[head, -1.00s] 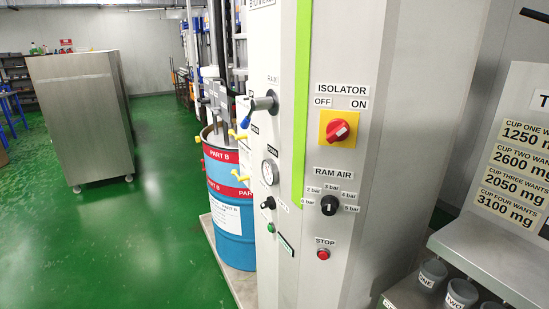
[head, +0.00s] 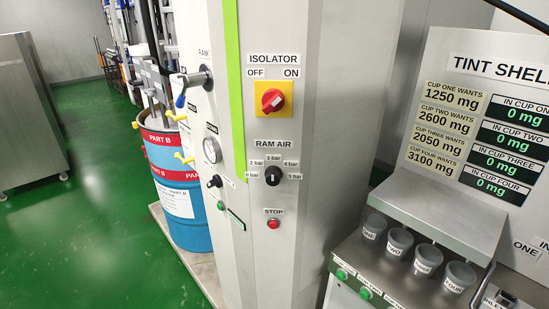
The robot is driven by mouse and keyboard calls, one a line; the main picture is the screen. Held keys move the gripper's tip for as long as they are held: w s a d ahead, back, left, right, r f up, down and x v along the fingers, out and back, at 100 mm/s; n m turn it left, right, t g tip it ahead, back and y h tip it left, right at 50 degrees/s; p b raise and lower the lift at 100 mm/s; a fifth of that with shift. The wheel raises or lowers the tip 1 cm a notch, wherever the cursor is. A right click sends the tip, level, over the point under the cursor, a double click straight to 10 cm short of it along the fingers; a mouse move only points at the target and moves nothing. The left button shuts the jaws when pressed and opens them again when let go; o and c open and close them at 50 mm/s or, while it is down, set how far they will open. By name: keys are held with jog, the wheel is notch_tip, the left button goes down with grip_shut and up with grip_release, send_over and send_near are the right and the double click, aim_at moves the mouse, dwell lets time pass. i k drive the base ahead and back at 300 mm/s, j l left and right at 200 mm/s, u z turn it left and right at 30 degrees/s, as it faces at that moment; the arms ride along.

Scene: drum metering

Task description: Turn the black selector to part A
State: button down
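A small black selector (head: 215,182) sticks out of the narrow left face of the grey cabinet, below a round gauge (head: 211,150). Its label is too oblique to read, so I cannot tell which part it points at. A second black knob, the RAM AIR knob (head: 272,175), is on the front face among bar labels. A blue drum (head: 184,212) with red PART B bands stands behind the cabinet on the left. No drum marked part A shows. My gripper is not in view.
The front face also carries a red ISOLATOR switch (head: 273,100) on yellow and a red STOP button (head: 273,223). A lever handle (head: 192,82) juts out at left. Right is the tint shelf (head: 430,240) with several grey cups. Green floor (head: 80,245) is open at left.

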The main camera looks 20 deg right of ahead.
aim_at(217, 181)
jog(key=i+j, duration=0.2)
jog(key=j, duration=0.2)
jog(key=i+j, duration=0.2)
jog(key=j, duration=0.2)
jog(key=i+j, duration=0.2)
jog(key=j, duration=0.15)
jog(key=i+j, duration=0.15)
jog(key=j, duration=0.25)
jog(key=i+j, duration=0.2)
jog(key=j, duration=0.2)
jog(key=z, duration=0.05)
